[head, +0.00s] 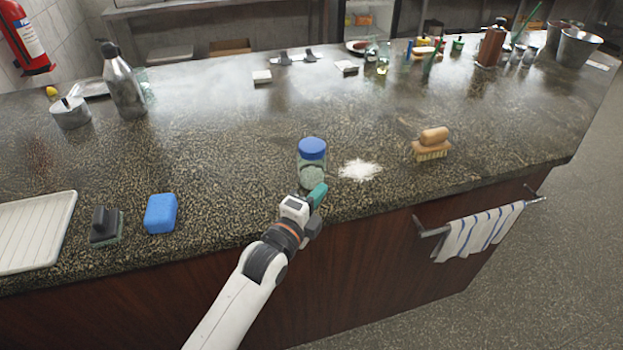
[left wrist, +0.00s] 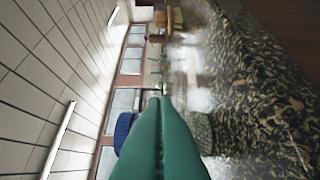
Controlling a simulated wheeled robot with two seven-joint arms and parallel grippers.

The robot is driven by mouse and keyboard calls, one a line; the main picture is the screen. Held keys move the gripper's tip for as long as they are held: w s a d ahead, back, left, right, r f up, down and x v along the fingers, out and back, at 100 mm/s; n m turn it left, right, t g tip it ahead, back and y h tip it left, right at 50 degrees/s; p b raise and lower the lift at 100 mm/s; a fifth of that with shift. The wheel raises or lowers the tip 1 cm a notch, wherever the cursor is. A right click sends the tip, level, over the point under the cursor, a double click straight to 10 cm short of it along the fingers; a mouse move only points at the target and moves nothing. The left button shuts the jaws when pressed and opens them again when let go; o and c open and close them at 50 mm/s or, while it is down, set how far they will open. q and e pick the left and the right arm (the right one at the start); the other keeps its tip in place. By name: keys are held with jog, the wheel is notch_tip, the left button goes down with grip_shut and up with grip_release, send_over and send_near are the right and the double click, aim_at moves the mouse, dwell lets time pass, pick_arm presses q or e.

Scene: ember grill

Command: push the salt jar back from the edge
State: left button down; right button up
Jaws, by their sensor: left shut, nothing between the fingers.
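The salt jar (head: 312,172), clear glass with a blue lid, stands upright near the front edge of the speckled counter (head: 240,190). My left gripper (head: 319,193) is at the jar's front side, low, with its teal fingers shut and empty. In the left wrist view the closed fingers (left wrist: 160,135) cover the middle of the jar. Its blue lid (left wrist: 124,128) shows on one side and its glass body (left wrist: 199,130) on the other. I cannot tell whether the fingertips touch the glass. My right gripper is not in view.
Spilled white salt (head: 360,170) lies right of the jar, and a wooden brush (head: 432,145) is farther right. A blue sponge (head: 161,213), a dark scraper (head: 105,226) and a white tray (head: 35,232) are at left. The counter behind the jar is clear.

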aim_at(322, 170)
pick_arm(q)
jog(key=shift+w+a, duration=0.35)
jog(key=shift+w, duration=0.55)
jog(key=shift+w+a, duration=0.3)
jog(key=shift+w, duration=0.6)
